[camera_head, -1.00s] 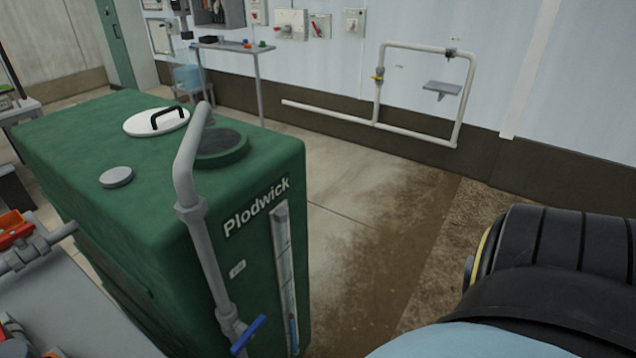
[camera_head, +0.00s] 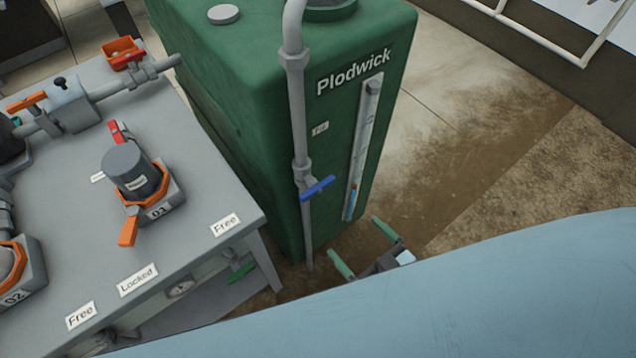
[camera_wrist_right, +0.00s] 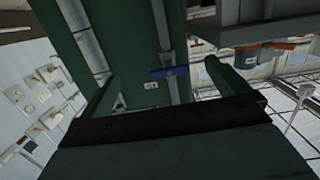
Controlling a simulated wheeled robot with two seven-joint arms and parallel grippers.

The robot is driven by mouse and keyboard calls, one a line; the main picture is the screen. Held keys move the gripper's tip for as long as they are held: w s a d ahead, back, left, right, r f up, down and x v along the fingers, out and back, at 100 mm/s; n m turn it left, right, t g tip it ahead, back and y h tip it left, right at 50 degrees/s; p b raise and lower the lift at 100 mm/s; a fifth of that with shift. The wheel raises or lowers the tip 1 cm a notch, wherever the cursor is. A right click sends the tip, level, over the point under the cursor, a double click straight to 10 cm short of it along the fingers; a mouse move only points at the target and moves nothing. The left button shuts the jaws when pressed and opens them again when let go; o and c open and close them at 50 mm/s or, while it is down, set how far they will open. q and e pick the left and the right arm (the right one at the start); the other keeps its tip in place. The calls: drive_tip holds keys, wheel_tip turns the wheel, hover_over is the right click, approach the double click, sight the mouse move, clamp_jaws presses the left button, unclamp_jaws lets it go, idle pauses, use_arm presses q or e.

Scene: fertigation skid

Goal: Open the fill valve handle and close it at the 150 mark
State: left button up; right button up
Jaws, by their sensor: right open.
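The fill valve has a blue handle (camera_head: 317,188) on the grey vertical pipe (camera_head: 298,110) at the front of the green Plodwick tank (camera_head: 240,70). The handle points out sideways from the pipe. The sight gauge (camera_head: 364,140) is a pale strip to its right, with a blue part low in it; its marks are too small to read. My right gripper (camera_head: 362,249) is open and empty, below and right of the handle. In the right wrist view the handle (camera_wrist_right: 169,72) shows between the open fingers, ahead of them and apart. My left gripper is out of view.
A grey bench (camera_head: 215,185) stands left of the tank, with a grey canister (camera_head: 133,172), orange-handled fittings and labels Free and Locked. A green handle (camera_head: 240,272) shows under its edge. The floor (camera_head: 440,150) right of the tank is clear.

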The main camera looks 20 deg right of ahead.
drive_tip(key=t, duration=0.1)
approach(320, 190)
drive_tip(key=v, duration=0.3)
drive_tip(key=w, duration=0.1)
drive_tip(key=shift+y, duration=0.4)
drive_tip(key=b+x, duration=0.1)
drive_tip(key=x, duration=1.1)
drive_tip(key=shift+w+a+f, duration=0.1)
drive_tip(key=shift+w+f, duration=0.05)
drive_tip(key=shift+w, duration=0.2)
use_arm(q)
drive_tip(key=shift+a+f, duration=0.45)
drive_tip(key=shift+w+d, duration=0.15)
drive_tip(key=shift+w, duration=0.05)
use_arm(e)
drive_tip(key=c, duration=0.9)
